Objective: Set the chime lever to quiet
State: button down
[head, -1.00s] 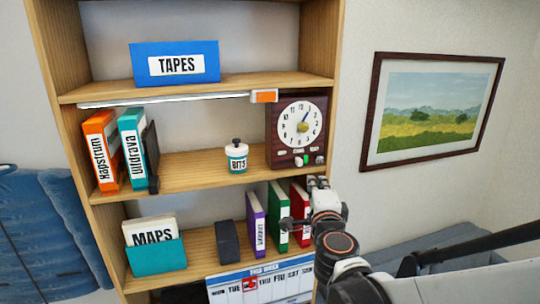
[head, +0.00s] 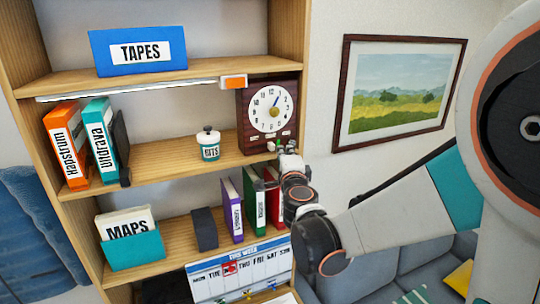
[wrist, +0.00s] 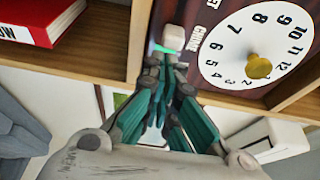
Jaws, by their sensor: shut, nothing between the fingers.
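The dark wood clock (head: 268,118) stands at the right end of the middle shelf. It has a white dial and a row of small controls below it. In the wrist view the clock's dial (wrist: 257,45) is upside down, with a label reading "CHIME" and another ending in "ET". The chime lever's white knob (wrist: 173,37) shows beside a green strip. My gripper (wrist: 166,66) is shut and empty, its tips right at the knob; I cannot tell whether they touch. In the head view my gripper (head: 284,150) is at the clock's lower right front and hides part of the controls.
A white jar (head: 208,144) stands left of the clock. Orange and teal binders (head: 97,138) are further left. Purple, green and red binders (head: 254,200) stand on the shelf below, near my arm. A framed picture (head: 395,92) hangs on the right wall.

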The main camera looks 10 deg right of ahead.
jog(key=shift+w+d, duration=0.1)
jog(key=shift+w, duration=0.55)
jog(key=a+b, duration=0.1)
jog(key=a, duration=0.2)
jog(key=s+a, duration=0.1)
jog(key=a, duration=0.2)
jog(key=shift+s+a+b, duration=0.15)
jog(key=shift+b, duration=0.2)
jog(key=shift+s, duration=0.1)
